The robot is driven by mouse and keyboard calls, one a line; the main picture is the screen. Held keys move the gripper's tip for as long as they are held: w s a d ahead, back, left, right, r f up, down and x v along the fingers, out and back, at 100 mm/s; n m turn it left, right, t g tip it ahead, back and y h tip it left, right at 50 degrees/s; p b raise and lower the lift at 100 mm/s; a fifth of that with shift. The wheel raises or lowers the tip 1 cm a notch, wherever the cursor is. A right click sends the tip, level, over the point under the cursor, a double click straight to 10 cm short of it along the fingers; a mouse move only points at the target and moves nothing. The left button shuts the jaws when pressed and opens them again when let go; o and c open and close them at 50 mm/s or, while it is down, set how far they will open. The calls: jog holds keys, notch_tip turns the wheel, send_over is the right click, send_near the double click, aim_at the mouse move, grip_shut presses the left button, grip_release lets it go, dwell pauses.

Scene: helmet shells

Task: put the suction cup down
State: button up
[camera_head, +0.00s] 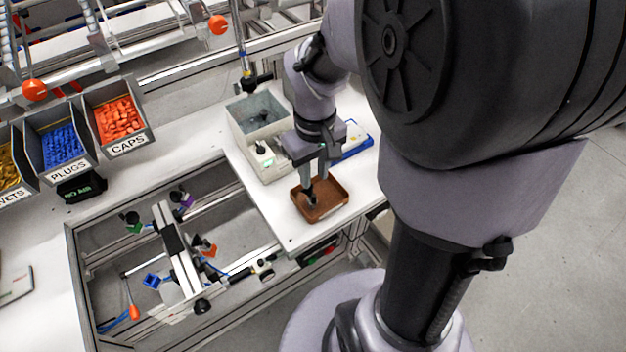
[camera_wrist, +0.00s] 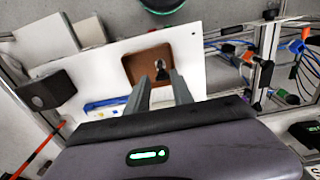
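A brown square tray (camera_head: 336,207) sits on the white worktop, and it also shows in the wrist view (camera_wrist: 131,66). A small dark piece, seemingly the suction cup (camera_wrist: 160,68), shows over the tray between my fingertips in the wrist view. In the head view a dark shape (camera_head: 309,198) shows low in the tray. My gripper (camera_head: 314,182) points down over the tray, with its two fingers (camera_wrist: 160,84) a little apart. I cannot tell whether the fingers touch the cup or whether it rests on the tray floor.
A blue and white item (camera_head: 357,140) lies behind my gripper. A metal frame with clamps (camera_head: 180,255) is at left. Bins of plugs (camera_head: 60,147) and caps (camera_head: 117,120) stand further left.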

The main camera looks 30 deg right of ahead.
jog(key=s+a+r+m+t+y, duration=0.2)
jog(key=s+a+r+m+t, duration=0.35)
jog(key=s+a+r, duration=0.6)
jog(key=s+f+b+x, duration=0.1)
jog(key=b+x, duration=0.7)
jog(key=b, duration=0.1)
jog(key=shift+s+n, duration=0.3)
jog(key=shift+n, duration=0.05)
